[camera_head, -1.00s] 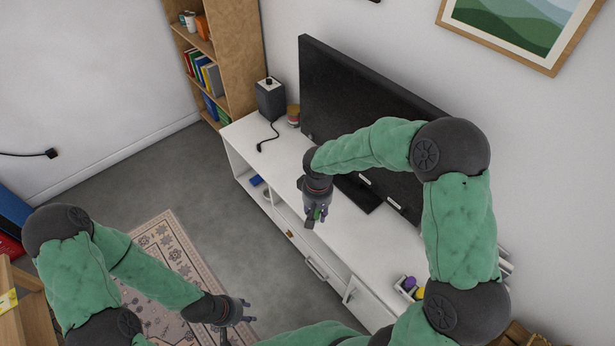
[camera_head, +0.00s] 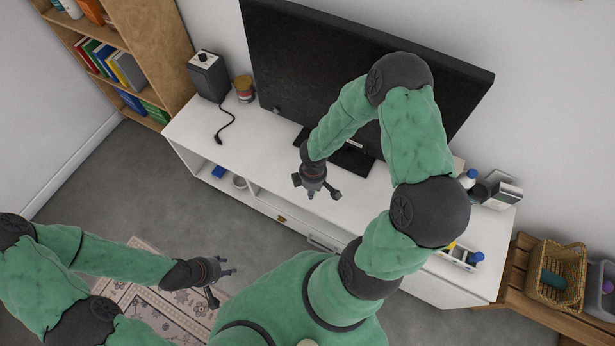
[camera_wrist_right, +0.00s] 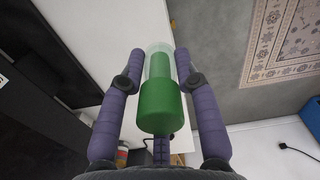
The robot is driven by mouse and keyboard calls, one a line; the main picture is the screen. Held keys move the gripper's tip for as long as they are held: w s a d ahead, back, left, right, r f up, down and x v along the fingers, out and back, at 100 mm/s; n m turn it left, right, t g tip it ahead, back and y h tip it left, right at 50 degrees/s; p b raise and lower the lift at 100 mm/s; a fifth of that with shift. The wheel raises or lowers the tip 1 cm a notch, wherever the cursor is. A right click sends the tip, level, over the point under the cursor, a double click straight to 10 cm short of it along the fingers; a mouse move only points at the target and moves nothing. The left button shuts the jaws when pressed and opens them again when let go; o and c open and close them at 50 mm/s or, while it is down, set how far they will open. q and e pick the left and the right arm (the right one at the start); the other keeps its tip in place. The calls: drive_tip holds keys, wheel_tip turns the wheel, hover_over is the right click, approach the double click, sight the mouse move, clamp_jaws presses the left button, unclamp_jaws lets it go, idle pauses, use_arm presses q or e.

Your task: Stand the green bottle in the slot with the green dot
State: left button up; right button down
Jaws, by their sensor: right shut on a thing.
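The green bottle (camera_wrist_right: 161,100), with a clear upper end, shows in the right wrist view between the two fingers of my right gripper (camera_wrist_right: 158,68), which is shut on it. In the head view my right gripper (camera_head: 316,186) hangs over the white TV cabinet, in front of the television; the bottle cannot be made out there. My left gripper (camera_head: 222,282) is open and empty above the rug. A white divided holder (camera_head: 458,257) with blue and yellow items stands at the cabinet's right end, partly behind my right arm. No green dot can be made out.
The television (camera_head: 300,70) stands on the white cabinet (camera_head: 195,125). A dark speaker (camera_head: 208,75) with a cable and a jar (camera_head: 244,88) are at its left end. A blue-capped bottle (camera_head: 467,179) and a grey device (camera_head: 502,194) stand right. A basket (camera_head: 557,276) sits on a wooden bench.

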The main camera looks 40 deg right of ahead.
drive_tip(key=shift+w+f, duration=0.2)
drive_tip(key=shift+w, duration=0.1)
drive_tip(key=w+d+f+b, duration=0.1)
drive_tip(key=w+f, duration=0.2)
drive_tip(key=w, duration=0.1)
drive_tip(key=w+d+f+b, duration=0.1)
drive_tip(key=w+f, duration=0.2)
drive_tip(key=w, duration=0.1)
drive_tip(key=w+d+f+b, duration=0.1)
drive_tip(key=w+f, duration=0.2)
drive_tip(key=w, duration=0.1)
drive_tip(key=shift+w+d+f+b, duration=0.1)
drive_tip(key=shift+w+d+b, duration=0.15)
drive_tip(key=shift+b, duration=0.15)
drive_tip(key=shift+w+f, duration=0.15)
drive_tip(key=shift+f, duration=0.15)
wheel_tip(320, 180, down, 3)
drive_tip(key=shift+f+b, duration=0.1)
drive_tip(key=shift+b, duration=1)
drive_tip(key=shift+r, duration=0.2)
drive_tip(key=shift+f, duration=0.1)
